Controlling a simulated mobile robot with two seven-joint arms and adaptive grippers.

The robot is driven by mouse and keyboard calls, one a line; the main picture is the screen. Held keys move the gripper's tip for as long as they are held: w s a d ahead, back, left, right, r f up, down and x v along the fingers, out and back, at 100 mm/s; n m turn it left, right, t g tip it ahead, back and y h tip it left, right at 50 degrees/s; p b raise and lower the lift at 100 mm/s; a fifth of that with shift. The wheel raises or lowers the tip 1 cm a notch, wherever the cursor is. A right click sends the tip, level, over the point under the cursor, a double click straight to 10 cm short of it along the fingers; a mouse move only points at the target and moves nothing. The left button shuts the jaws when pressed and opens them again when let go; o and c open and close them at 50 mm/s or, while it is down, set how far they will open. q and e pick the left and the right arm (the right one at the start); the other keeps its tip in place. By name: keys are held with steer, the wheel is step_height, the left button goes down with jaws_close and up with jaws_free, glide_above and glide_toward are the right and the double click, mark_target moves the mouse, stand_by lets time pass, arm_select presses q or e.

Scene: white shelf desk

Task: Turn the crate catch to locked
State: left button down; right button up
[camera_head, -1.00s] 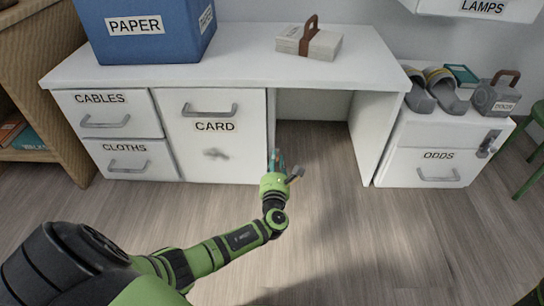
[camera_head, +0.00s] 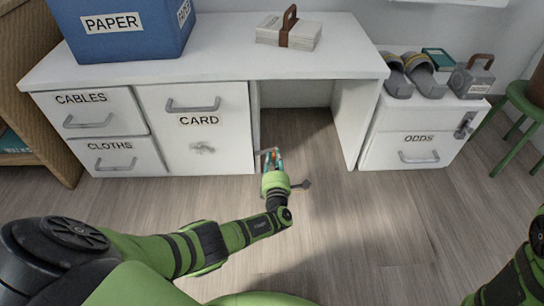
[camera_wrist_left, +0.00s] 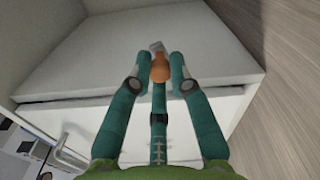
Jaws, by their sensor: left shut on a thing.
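A grey catch (camera_head: 465,125) is on the front of the white ODDS unit (camera_head: 380,150), at its upper right. I cannot tell its setting. My left gripper (camera_head: 272,158) is in front of the desk, by the lower right edge of the CARD door, well left of the catch. Its teal fingers (camera_wrist_left: 158,75) are shut on a small orange thing with a grey-white end (camera_wrist_left: 159,66). I cannot tell what that thing is. My right gripper is out of view; only part of its arm shows at the lower right edge.
The white desk (camera_head: 230,75) has CABLES and CLOTHS drawers, a CARD door with a grey fitting (camera_head: 202,148), and an open knee space. Grey slippers (camera_head: 415,75) and a grey weight (camera_head: 472,78) stand on the ODDS unit. A green stool (camera_head: 520,100) is at right. Floor before them is clear.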

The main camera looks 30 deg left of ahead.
arm_select(q)
steer(key=shift+w+f+m+b, duration=0.2)
steer(key=shift+f+m, duration=0.3)
steer(key=shift+m, duration=0.5)
steer(key=shift+w+f+m+b, duration=0.1)
steer(key=shift+f+m+b, duration=0.3)
steer(key=shift+m, duration=0.6)
steer(key=shift+f, duration=0.1)
steer(key=c, duration=1.1)
jaws_free()
steer(key=shift+f, duration=0.1)
steer(key=shift+s+d, duration=0.1)
steer(key=shift+r, duration=5.05)
